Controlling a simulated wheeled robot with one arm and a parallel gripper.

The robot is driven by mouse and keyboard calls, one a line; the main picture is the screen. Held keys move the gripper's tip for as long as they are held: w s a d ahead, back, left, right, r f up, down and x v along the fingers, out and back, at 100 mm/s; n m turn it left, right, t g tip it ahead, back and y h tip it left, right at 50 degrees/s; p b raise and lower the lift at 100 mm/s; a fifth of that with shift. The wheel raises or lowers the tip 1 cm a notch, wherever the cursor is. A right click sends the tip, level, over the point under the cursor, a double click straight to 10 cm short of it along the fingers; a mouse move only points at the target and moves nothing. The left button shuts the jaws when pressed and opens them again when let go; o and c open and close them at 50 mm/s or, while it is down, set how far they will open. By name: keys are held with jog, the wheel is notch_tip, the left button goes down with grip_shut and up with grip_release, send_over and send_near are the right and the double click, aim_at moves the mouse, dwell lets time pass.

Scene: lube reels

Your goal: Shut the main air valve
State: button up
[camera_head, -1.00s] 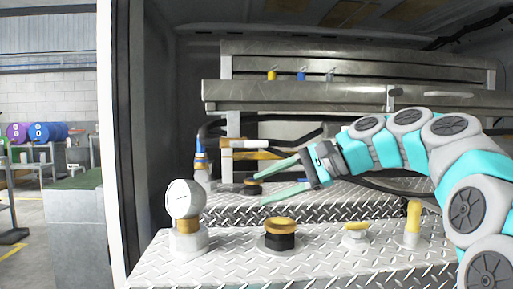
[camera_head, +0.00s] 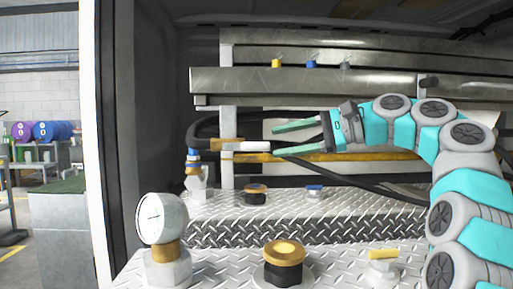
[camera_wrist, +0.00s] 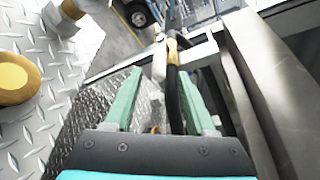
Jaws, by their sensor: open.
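I cannot tell for sure which fitting is the main air valve. A brass and white inline fitting (camera_head: 240,144) sits on a black hose at the middle left of the head view. A blue-handled valve (camera_head: 314,190) stands on the rear tread-plate step, and a yellow-handled valve (camera_head: 382,256) on the front one. My gripper (camera_head: 277,139) is open and empty, pointing left, with its green fingertips a little right of the inline fitting. In the wrist view the open fingers (camera_wrist: 158,75) point towards the black hose and a brass part (camera_wrist: 172,50). No contact is visible.
A gauge (camera_head: 162,218) and a gold-capped fitting (camera_head: 284,256) stand on the front step. A smaller capped fitting (camera_head: 255,194) and a blue-topped fitting (camera_head: 194,175) stand behind. A metal beam (camera_head: 300,82) runs above my gripper.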

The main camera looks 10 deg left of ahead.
aim_at(266, 144)
jog(key=b+x, duration=0.1)
jog(key=x, duration=0.6)
jog(key=shift+s+f+b, duration=0.1)
jog(key=shift+b, duration=0.25)
grip_shut()
dwell(1.0)
